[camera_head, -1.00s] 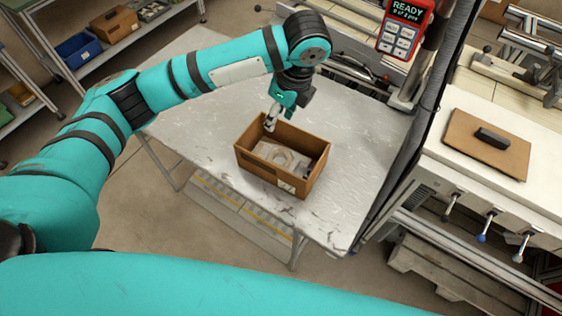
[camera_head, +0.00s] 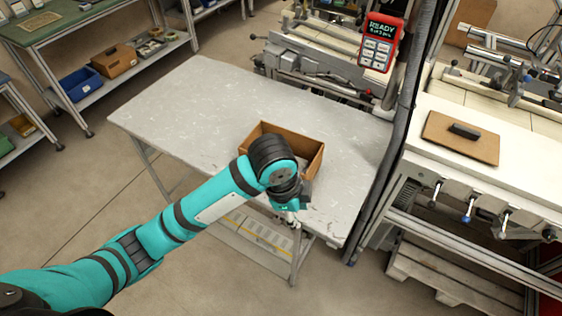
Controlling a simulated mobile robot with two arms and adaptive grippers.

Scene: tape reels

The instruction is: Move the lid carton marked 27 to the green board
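An open brown carton (camera_head: 295,140) stands on the grey metal table (camera_head: 190,100). My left arm covers its near left part, so no number shows and its contents are mostly hidden. My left gripper (camera_head: 290,219) points down in front of the carton's near side, by the table's front edge. Its fingers are small and partly hidden, so I cannot tell whether they are open or touch the carton. A green surface (camera_head: 60,22) tops the bench at the upper left; I see no separate green board. My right gripper is out of view.
A blue bin (camera_head: 80,82) and a brown box (camera_head: 113,60) sit on the shelf under the green-topped bench. A red handheld panel (camera_head: 381,42) hangs behind the table. A white bench (camera_head: 530,160) with a brown board (camera_head: 460,140) stands right. The table's left half is clear.

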